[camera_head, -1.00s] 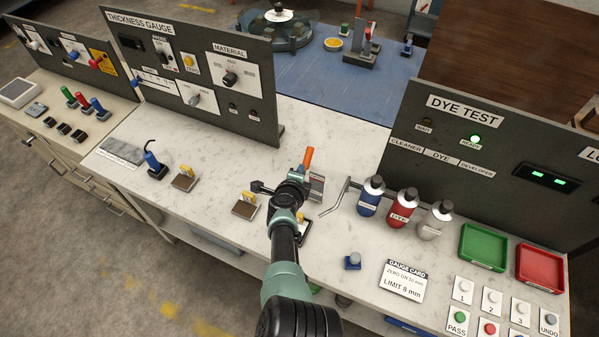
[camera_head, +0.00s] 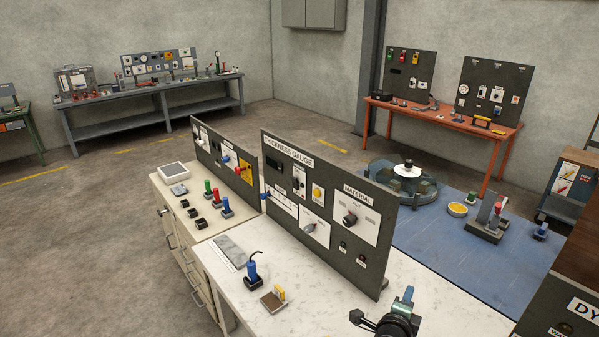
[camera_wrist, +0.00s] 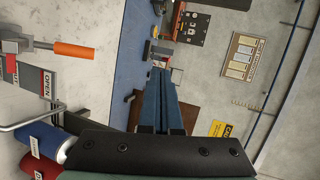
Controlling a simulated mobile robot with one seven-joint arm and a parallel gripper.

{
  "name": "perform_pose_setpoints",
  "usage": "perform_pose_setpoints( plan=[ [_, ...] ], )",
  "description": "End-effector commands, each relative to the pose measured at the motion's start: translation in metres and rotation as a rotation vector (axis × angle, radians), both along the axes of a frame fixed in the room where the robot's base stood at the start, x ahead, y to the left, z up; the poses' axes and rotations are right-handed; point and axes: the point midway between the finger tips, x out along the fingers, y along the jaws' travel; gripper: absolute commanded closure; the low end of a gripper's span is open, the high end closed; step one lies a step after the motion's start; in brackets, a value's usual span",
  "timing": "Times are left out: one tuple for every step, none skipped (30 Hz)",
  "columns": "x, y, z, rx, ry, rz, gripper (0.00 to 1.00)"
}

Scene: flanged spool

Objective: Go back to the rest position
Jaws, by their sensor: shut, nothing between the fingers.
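My gripper (camera_head: 405,296) shows only in part at the bottom edge of the head view, above the white marbled bench (camera_head: 345,318). Its wrist is dark and the rest of the arm is out of frame. In the wrist view my gripper (camera_wrist: 160,73) has its long blue fingers together, with nothing between them. The fingers point out over the floor area, clear of the bench items. The orange-handled lever (camera_wrist: 75,50) with an OPEN label is at the left of the wrist view, apart from the fingers.
The thickness gauge panel (camera_head: 325,208) stands upright close behind my gripper. A blue bottle (camera_wrist: 42,138) and a red bottle (camera_wrist: 40,168) are at the wrist view's lower left. A blue probe (camera_head: 252,270) stands on the bench. A round fixture (camera_head: 402,188) sits on the blue mat beyond.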

Motion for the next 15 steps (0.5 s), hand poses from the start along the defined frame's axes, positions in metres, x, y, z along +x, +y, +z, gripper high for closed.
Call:
perform_pose_setpoints(
  plan=[
    [0.013, -0.001, 0.026, -0.097, -0.044, 0.046, 1.0],
    [0.02, 0.001, 0.045, -0.154, -0.065, 0.076, 1.0],
    [0.027, 0.005, 0.071, -0.232, -0.092, 0.112, 1.0],
    [0.032, 0.009, 0.09, -0.289, -0.111, 0.138, 1.0],
    [0.035, 0.013, 0.11, -0.348, -0.129, 0.161, 1.0],
    [0.038, 0.021, 0.135, -0.424, -0.152, 0.192, 1.0],
    [0.04, 0.028, 0.153, -0.482, -0.168, 0.212, 1.0],
    [0.04, 0.036, 0.171, -0.54, -0.182, 0.232, 1.0],
    [0.039, 0.047, 0.195, -0.616, -0.202, 0.256, 1.0],
    [0.037, 0.056, 0.212, -0.673, -0.215, 0.272, 1.0],
    [0.035, 0.066, 0.228, -0.731, -0.228, 0.285, 1.0],
    [0.029, 0.079, 0.25, -0.804, -0.244, 0.3, 1.0],
    [0.024, 0.089, 0.265, -0.86, -0.255, 0.308, 1.0],
    [0.019, 0.099, 0.28, -0.915, -0.266, 0.316, 1.0],
    [0.01, 0.113, 0.299, -0.987, -0.278, 0.321, 1.0]
  ],
)
